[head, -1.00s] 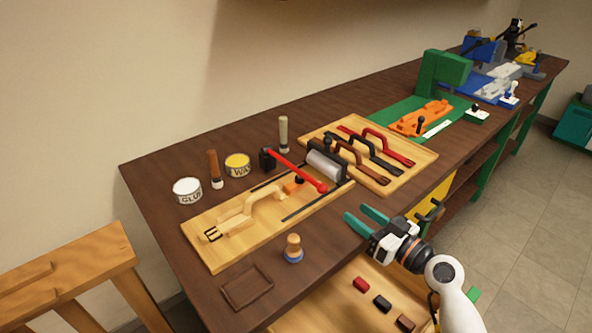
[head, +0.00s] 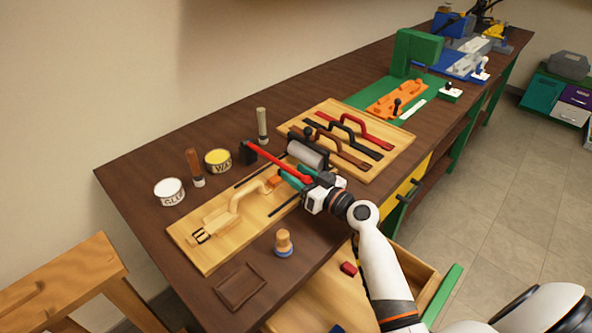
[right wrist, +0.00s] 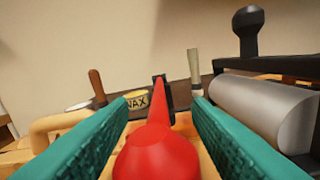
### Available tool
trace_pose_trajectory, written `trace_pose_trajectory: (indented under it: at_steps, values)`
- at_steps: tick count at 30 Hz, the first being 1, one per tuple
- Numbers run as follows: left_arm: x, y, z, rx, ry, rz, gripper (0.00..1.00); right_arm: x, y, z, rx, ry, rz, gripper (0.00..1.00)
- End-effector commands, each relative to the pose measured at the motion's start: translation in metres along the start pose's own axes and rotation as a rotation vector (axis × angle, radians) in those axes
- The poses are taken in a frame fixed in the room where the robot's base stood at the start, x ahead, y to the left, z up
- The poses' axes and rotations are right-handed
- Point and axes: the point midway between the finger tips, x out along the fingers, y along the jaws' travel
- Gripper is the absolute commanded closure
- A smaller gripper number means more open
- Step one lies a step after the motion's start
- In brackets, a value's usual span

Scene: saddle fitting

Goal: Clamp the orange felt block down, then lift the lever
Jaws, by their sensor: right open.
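The red lever (head: 272,158) is hinged at a dark post on the wooden fixture board (head: 215,257) and slopes down toward my right gripper (head: 288,176). My right gripper is open, its teal fingers on either side of the lever. In the right wrist view the lever's red ball end (right wrist: 157,158) sits between the fingers (right wrist: 162,108), with a visible gap on both sides. The small orange felt block (head: 273,182) lies on the board beside the fingers, partly hidden. A tan strap with a buckle (head: 200,237) lies on the board. My left gripper is not in view.
A grey roller (head: 308,153) stands close right of the lever; it also shows in the right wrist view (right wrist: 265,108). Behind are a wax tin (head: 218,161), a glue tin (head: 169,191) and upright tools. A handle tray (head: 395,158) lies to the right. An open drawer (head: 415,275) sits below.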

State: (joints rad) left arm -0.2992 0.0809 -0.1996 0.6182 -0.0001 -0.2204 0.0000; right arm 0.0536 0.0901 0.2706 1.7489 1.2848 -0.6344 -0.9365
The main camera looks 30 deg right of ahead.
Motion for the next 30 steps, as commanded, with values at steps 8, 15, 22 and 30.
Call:
trace_pose_trajectory:
  at_steps: [8, 15, 22, 30]
  values:
    - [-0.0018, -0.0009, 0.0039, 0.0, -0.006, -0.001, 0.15, 0.0087, 0.0007, -0.0003, -0.001, 0.0, 0.001, 0.55]
    - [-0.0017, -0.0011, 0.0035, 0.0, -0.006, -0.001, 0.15, 0.0083, 0.0005, -0.0002, 0.0, 0.0, 0.001, 0.73]
    - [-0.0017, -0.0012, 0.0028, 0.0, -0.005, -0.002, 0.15, 0.0082, 0.0003, -0.0002, 0.0, 0.0, 0.0, 1.0]
    - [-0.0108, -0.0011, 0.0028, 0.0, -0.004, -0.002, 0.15, 0.0134, -0.0005, 0.007, -0.002, 0.017, -0.003, 1.0]
